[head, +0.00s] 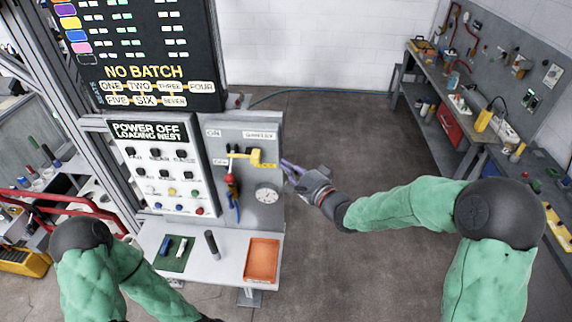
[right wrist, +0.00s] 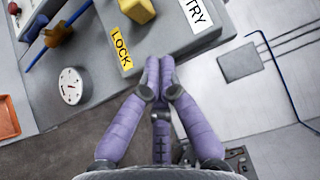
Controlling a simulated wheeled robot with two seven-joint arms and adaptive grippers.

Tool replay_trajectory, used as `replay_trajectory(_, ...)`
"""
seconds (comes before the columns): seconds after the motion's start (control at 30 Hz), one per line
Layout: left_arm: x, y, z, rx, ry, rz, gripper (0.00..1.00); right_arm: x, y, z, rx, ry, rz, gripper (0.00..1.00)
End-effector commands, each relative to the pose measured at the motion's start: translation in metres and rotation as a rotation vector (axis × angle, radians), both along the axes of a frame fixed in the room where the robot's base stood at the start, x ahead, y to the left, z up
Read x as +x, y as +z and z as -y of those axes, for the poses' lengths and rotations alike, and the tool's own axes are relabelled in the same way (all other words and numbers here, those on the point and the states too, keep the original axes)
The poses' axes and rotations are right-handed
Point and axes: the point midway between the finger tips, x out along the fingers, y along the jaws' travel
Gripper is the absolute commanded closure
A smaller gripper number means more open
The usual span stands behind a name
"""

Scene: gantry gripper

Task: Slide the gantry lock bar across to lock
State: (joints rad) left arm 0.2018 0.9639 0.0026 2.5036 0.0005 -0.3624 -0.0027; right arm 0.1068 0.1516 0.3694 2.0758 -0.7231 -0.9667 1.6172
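The gantry panel (head: 259,207) is a grey box with a yellow block-shaped piece (head: 255,155), which looks like the lock bar's handle. In the right wrist view the yellow block (right wrist: 137,10) is cut by the top edge, just above a yellow LOCK label (right wrist: 121,48). A white label ending in TRY (right wrist: 200,15) is beside it. My right gripper (head: 288,168) is just right of the panel in the head view. Its purple fingertips (right wrist: 160,68) are together with nothing visible between them, below and right of the LOCK label, apart from the block. My left gripper is out of view.
A round gauge (head: 267,194), a red-knobbed lever (head: 230,179) and a blue handle (head: 237,208) are on the panel. Below, a shelf (head: 222,270) holds an orange tray (head: 262,281) and a dark cylinder (head: 212,244). The floor right of the panel is clear.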

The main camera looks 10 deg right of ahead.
Motion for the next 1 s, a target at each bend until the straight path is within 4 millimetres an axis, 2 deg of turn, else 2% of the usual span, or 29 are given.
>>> replay_trajectory(0.4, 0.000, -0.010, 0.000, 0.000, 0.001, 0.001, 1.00, -0.055, -0.001, 0.031, 0.000, -0.003, 0.000, 1.00)
replay_trajectory(0.6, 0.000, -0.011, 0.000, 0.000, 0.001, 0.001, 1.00, -0.068, 0.000, 0.038, 0.001, -0.001, 0.000, 1.00)
replay_trajectory(0.77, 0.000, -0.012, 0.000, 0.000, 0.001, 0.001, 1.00, -0.070, -0.001, 0.038, 0.000, 0.000, 0.000, 1.00)
replay_trajectory(0.87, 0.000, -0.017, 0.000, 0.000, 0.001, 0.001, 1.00, -0.068, -0.015, 0.038, -0.017, -0.006, -0.016, 1.00)
replay_trajectory(0.97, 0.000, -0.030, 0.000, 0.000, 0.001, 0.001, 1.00, -0.064, -0.054, 0.037, -0.072, -0.023, -0.054, 1.00)
replay_trajectory(1.0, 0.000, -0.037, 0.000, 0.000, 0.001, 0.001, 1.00, -0.063, -0.076, 0.037, -0.104, -0.031, -0.080, 1.00)
